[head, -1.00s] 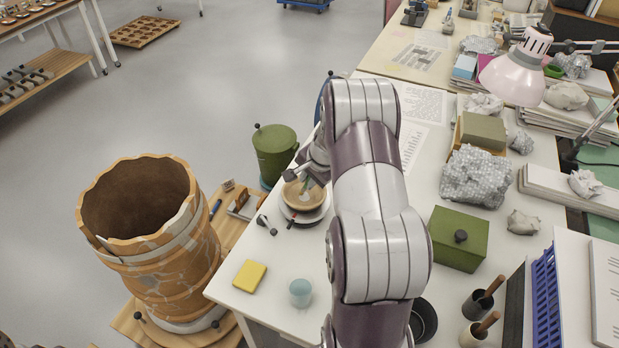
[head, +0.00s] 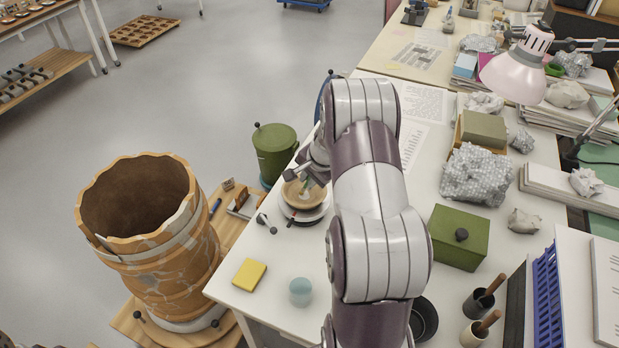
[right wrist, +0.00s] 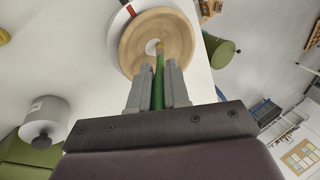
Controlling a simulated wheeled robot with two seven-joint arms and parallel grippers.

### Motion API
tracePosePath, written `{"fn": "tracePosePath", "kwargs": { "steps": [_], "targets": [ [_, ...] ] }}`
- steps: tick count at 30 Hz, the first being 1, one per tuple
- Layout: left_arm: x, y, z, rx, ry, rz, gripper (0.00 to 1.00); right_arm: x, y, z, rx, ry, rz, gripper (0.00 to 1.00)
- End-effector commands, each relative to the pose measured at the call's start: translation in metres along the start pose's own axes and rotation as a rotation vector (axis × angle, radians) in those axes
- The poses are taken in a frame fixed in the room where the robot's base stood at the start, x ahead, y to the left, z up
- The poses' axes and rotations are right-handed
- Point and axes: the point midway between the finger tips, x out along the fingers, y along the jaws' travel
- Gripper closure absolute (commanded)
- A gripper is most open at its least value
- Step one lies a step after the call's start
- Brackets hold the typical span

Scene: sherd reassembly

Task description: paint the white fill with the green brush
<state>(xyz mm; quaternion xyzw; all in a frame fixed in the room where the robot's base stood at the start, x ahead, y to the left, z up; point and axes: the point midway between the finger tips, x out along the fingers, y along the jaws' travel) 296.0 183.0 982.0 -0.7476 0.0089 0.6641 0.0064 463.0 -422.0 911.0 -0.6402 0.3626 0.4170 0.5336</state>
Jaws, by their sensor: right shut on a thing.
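My right gripper (right wrist: 157,88) is shut on the green brush (right wrist: 158,82), whose handle runs between the two fingers in the right wrist view. The brush's tip is over a round tan bowl (right wrist: 130,50), at a small white patch (right wrist: 151,45) that looks like the white fill. I cannot tell whether the tip touches it. In the head view my right gripper (head: 303,170) is above the same bowl (head: 304,202), which sits on a round stand near the table's left edge. My left gripper is not in view.
A large tan vessel (head: 150,245) with pale patches stands on a low wooden platform left of the table. A yellow sponge (head: 249,274), a pale blue jar (head: 300,291) and a green box (head: 459,238) are on the table. A green bin (head: 275,152) stands behind the bowl.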

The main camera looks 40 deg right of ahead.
Motion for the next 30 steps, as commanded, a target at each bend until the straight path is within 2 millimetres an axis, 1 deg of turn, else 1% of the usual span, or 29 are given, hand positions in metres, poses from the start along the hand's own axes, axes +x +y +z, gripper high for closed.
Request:
{"fn": "tracePosePath", "kwargs": {
  "steps": [11,14,23,26,30],
  "targets": [
    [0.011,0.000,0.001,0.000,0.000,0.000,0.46,-0.004,0.017,-0.010,0.001,0.001,0.000,1.00],
    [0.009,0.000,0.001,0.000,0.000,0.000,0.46,-0.005,0.016,-0.009,0.000,-0.001,0.001,1.00],
    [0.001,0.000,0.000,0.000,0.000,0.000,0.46,-0.001,0.002,0.000,-0.001,-0.002,0.002,1.00],
    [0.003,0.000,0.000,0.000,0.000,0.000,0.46,0.000,0.003,0.000,0.000,-0.001,0.001,1.00],
    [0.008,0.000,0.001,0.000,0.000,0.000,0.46,-0.002,0.009,-0.001,0.001,0.000,0.000,1.00]
  ]
}}
